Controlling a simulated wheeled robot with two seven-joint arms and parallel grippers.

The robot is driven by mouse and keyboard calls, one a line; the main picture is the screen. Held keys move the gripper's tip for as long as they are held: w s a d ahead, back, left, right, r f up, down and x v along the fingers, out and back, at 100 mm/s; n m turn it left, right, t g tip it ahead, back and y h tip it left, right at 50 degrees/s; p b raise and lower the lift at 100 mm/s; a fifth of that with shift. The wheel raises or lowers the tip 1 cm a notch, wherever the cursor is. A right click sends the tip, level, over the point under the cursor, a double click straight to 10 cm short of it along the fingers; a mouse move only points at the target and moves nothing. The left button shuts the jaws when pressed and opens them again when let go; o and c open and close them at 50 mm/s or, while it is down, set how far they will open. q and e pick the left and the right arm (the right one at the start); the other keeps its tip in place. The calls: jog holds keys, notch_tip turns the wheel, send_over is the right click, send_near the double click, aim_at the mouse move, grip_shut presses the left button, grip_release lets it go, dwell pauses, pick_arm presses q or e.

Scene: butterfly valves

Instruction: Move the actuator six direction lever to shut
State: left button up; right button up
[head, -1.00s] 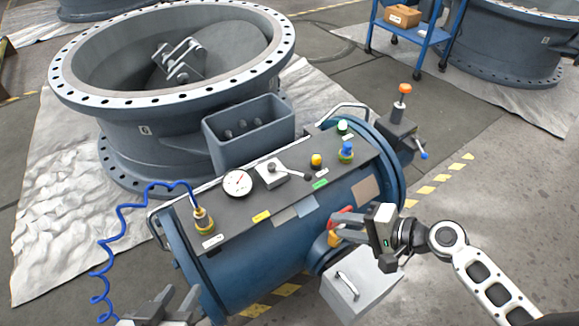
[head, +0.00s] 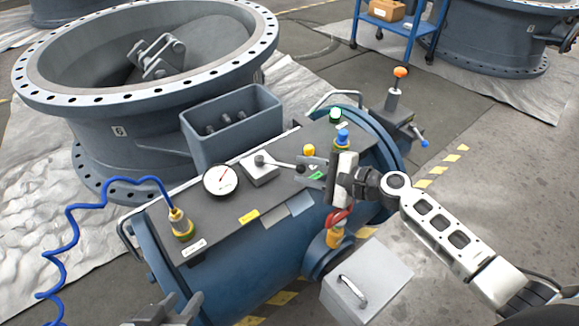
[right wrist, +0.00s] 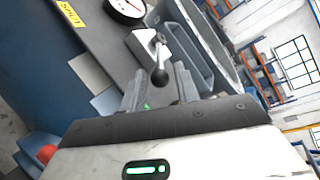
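The direction lever is a short metal arm with a black knob (head: 300,168) on a light grey block (head: 260,170), on the dark top panel of the blue actuator. It points right, toward the green label (head: 316,176). My right gripper (head: 309,171) is open at the knob. In the right wrist view the knob (right wrist: 160,77) shows between the two spread fingers (right wrist: 158,88); I cannot tell whether they touch it. A yellow label (head: 249,216) lies on the panel's near edge, its lettering hard to read. My left gripper (head: 175,311) is open and empty at the bottom left, partly cut off.
A round gauge (head: 221,180) sits left of the lever block. A grey open box (head: 232,125) is behind the panel. A coiled blue hose (head: 72,220) hangs at left.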

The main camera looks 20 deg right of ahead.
aim_at(281, 164)
jog(key=x, duration=0.5)
jog(key=shift+d, duration=0.1)
grip_shut()
